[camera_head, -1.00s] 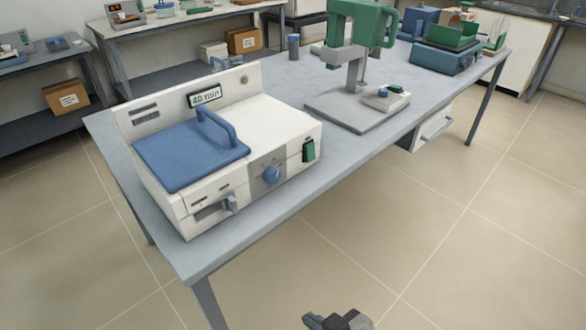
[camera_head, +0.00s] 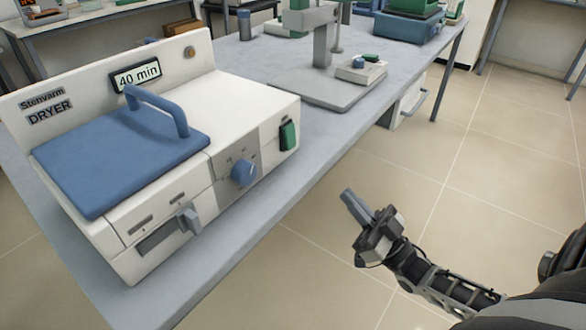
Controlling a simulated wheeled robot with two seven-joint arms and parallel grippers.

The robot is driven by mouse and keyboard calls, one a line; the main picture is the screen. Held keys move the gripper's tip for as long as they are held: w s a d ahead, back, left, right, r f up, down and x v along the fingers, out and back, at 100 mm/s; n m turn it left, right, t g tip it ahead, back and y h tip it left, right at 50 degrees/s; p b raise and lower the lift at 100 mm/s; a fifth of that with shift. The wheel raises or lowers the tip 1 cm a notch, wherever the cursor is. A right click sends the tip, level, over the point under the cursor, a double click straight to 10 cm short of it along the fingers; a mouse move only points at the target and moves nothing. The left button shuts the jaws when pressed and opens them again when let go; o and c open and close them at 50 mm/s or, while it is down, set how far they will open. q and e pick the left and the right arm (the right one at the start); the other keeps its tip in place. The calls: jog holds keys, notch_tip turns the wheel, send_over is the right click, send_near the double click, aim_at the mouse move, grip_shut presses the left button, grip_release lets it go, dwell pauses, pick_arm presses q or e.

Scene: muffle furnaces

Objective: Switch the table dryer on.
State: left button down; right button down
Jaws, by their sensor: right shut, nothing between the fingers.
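The table dryer (camera_head: 232,93) is a white box with a blue lid (camera_head: 122,150) that is down and has a raised handle. My right gripper (camera_head: 352,202) is shut and empty. It is in front of the table, to the right of and lower in the picture than the green switch, apart from the dryer. My left gripper is out of view.
The dryer stands on a long grey table (camera_head: 240,203). Behind it on the table is a drill-like stand (camera_head: 335,90) with a small control box, and farther back a blue-green device (camera_head: 410,25). The floor in front of the table is clear.

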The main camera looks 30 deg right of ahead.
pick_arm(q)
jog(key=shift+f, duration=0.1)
pick_arm(e)
jog(key=shift+s+d+y, duration=0.15)
jog(key=shift+d+y, duration=0.15)
jog(key=shift+y, duration=0.2)
jog(key=p, duration=0.1)
send_near(292, 141)
notch_tip(292, 141, up, 4)
jog(key=w, duration=0.1)
jog(key=w+a, duration=0.1)
jog(key=w, duration=0.1)
jog(key=shift+w+a+f, duration=0.15)
jog(key=shift+w, duration=0.05)
jog(key=shift+w+a+f, duration=0.1)
jog(key=shift+w+a, duration=0.1)
jog(key=shift+w, duration=0.25)
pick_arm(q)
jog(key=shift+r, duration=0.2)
